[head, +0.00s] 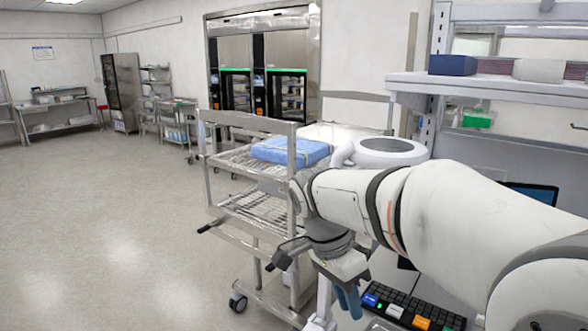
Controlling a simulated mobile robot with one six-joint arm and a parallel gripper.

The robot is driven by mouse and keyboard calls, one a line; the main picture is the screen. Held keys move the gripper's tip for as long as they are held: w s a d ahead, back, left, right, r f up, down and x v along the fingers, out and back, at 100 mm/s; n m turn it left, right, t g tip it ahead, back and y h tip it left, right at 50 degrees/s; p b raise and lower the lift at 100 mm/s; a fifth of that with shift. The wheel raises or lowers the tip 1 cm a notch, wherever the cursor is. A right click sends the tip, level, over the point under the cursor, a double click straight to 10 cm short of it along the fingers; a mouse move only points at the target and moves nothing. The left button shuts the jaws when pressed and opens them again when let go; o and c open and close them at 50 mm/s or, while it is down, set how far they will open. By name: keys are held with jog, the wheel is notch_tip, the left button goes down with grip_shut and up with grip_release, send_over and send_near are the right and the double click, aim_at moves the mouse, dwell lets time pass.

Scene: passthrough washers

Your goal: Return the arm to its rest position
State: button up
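My arm reaches in from the right edge in the head view and bends downward at its wrist. My gripper (348,302) hangs below the wrist, with bluish finger parts pointing down beside the front edge of the work surface. The fingers are small and overlap from this angle, so I cannot tell whether they are open or shut. No held object can be made out.
A wire-shelf cart (232,205) with a blue wrapped pack (290,150) stands just left of the arm. A white ring-shaped device (388,150) is behind it. A keyboard (405,308) lies below the arm. Two washers (262,75) stand behind. The left floor is clear.

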jog(key=s+d+f+n+t+y+b, duration=0.3)
jog(key=s+f+n, duration=0.6)
jog(key=n, duration=0.3)
jog(key=shift+s+d+f+n+t+b, duration=0.4)
jog(key=shift+d+t+b, duration=0.2)
jog(key=shift+d+t, duration=0.6)
